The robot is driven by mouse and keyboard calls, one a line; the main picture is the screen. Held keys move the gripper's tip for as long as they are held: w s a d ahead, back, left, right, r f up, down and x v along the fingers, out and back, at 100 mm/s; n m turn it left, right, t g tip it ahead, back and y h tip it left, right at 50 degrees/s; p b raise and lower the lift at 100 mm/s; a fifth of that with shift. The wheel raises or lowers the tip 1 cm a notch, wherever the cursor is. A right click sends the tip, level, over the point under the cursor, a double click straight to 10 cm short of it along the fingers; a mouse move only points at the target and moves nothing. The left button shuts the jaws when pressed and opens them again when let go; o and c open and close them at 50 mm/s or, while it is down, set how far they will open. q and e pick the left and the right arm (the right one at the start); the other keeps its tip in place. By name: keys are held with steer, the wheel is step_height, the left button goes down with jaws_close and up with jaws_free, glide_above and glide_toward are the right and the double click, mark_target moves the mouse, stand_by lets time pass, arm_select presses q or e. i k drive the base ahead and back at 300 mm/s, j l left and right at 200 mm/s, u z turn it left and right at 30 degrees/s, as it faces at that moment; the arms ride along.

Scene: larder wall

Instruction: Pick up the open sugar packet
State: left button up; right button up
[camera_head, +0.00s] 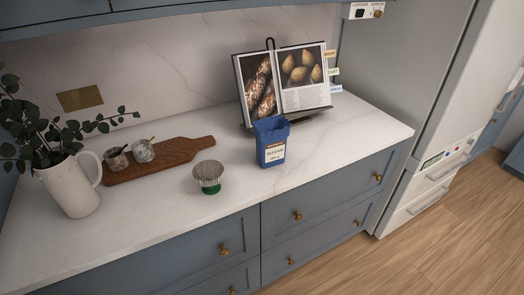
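The open sugar packet (271,143) is a blue packet with a white and orange label reading sugar. It stands upright on the white countertop in the head view, right of centre and near the front edge. Its top looks open; its contents cannot be made out. It stands in front of the cookbook stand, apart from the objects around it. Neither of my grippers shows in this view.
An open cookbook (302,82) on a dark stand is behind the packet. A ribbed bowl-shaped item with a green base (208,177) stands left of it. Farther left are a wooden board (187,151) with two small pots and a white jug (70,186). Counter right of the packet is clear.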

mark_target(271, 133)
steer(key=i+l, duration=0.15)
steer(key=l, duration=0.2)
steer(key=i+l, duration=0.15)
steer(key=l, duration=0.2)
steer(key=i+l, duration=0.15)
steer(key=l, duration=0.2)
steer(key=i+l, duration=0.15)
steer(key=l, duration=0.25)
